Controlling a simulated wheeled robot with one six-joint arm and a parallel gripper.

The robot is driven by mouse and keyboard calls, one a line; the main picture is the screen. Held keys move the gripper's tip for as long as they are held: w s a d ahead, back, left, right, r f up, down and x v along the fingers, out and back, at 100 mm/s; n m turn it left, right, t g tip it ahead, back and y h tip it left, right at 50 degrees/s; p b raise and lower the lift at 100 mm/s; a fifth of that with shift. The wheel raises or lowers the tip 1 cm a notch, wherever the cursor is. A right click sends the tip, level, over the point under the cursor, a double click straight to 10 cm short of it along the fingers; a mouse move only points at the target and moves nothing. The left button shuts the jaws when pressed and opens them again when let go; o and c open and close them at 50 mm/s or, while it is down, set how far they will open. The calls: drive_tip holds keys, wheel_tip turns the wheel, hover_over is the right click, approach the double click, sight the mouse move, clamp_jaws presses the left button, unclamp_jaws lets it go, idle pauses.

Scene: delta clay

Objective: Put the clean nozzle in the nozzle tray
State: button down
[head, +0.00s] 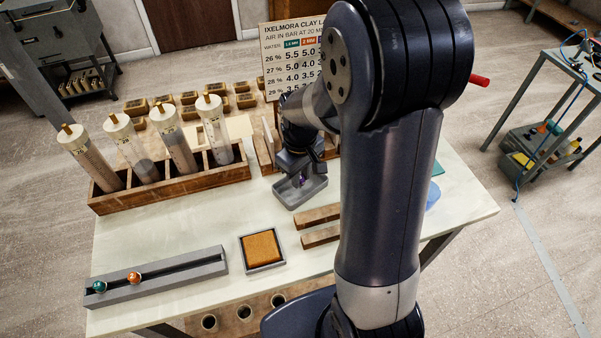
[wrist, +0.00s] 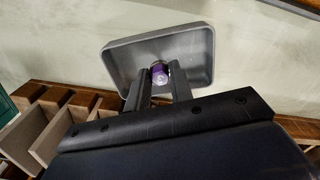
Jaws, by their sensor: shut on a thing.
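A small purple nozzle (wrist: 159,80) with a pale end sits between the two dark fingers of my gripper (wrist: 160,70). In the head view my gripper (head: 299,180) is low over a shallow grey tray (head: 306,197) near the middle of the table, and the nozzle is a small purple spot. The tray also shows in the wrist view (wrist: 200,38), with the fingers and nozzle within its outline. I cannot tell whether the nozzle touches the tray floor. My gripper is shut on the nozzle.
A long grey rail (head: 175,276) holds a teal and an orange nozzle at the front left. A wooden rack (head: 180,190) with several clay tubes stands behind it. An orange pad (head: 262,249) and wooden bars (head: 320,236) lie in front of the tray.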

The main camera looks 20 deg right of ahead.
drive_tip(key=c, duration=1.2)
unclamp_jaws()
drive_tip(key=shift+o, duration=0.2)
drive_tip(key=shift+r, duration=0.1)
wheel_tip(320, 180, up, 11)
drive_tip(key=shift+b, duration=0.3)
drive_tip(key=shift+f, duration=0.25)
wheel_tip(320, 180, down, 11)
drive_tip(key=shift+r+p, duration=0.1)
drive_tip(key=shift+p, duration=0.35)
drive_tip(key=shift+w+r+p, duration=0.1)
drive_tip(key=shift+r+p, duration=0.45)
drive_tip(key=shift+r, duration=0.3)
drive_tip(key=shift+r+p, duration=0.55)
drive_tip(key=shift+r, duration=0.3)
